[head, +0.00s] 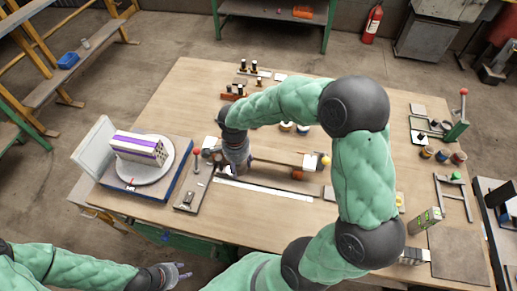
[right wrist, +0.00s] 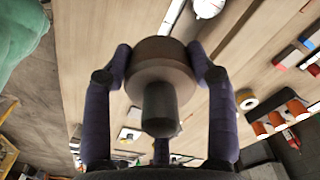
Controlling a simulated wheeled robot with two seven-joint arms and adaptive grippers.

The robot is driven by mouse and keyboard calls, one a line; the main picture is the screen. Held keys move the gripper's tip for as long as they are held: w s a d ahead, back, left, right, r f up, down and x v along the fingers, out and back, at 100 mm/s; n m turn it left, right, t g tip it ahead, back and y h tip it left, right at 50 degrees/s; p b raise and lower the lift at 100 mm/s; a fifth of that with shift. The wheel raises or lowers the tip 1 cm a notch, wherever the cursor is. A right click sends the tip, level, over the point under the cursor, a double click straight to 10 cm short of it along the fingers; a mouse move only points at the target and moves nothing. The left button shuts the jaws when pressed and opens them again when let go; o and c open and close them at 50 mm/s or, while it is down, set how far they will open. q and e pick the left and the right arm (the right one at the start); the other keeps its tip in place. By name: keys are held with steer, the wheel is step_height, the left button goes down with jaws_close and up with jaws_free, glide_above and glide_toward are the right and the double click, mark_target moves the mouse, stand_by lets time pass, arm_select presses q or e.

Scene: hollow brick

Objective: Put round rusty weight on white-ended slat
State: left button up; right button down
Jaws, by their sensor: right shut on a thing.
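The round rusty weight (right wrist: 162,62) is brown with a dark knob facing the camera, and sits between the purple fingers of my right gripper (right wrist: 162,75). In the head view my right gripper (head: 222,163) is over the left-middle of the table, and the weight is mostly hidden there. A pale slat (head: 280,158) lies to its right, with a whitish part near its right end beside a yellow ball. I cannot tell whether the weight touches anything below. My left gripper (head: 180,272) is open and empty, in front of the table.
A turntable (head: 128,176) with a purple-striped block (head: 138,148) stands at the left. A red-knobbed lever fixture (head: 190,190) is close to my right gripper. A long white strip (head: 265,190) lies in front of the slat. Small cups and a green press (head: 457,130) stand at the right.

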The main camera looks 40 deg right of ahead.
step_height(320, 180, up, 4)
steer(key=s+d+m+p, duration=0.2)
steer(key=m, duration=0.7)
glide_above(258, 152)
steer(key=f, duration=0.7)
steer(key=shift+s+a+f, duration=0.15)
steer(key=shift+s+f, duration=0.05)
steer(key=shift+f, duration=0.1)
steer(key=shift+w+d+f, duration=0.3)
steer(key=shift+d+f, duration=0.05)
steer(key=shift+f, duration=1.75)
steer(key=shift+f, duration=0.1)
steer(key=shift+c, duration=1.9)
jaws_free()
steer(key=shift+s+a, duration=0.1)
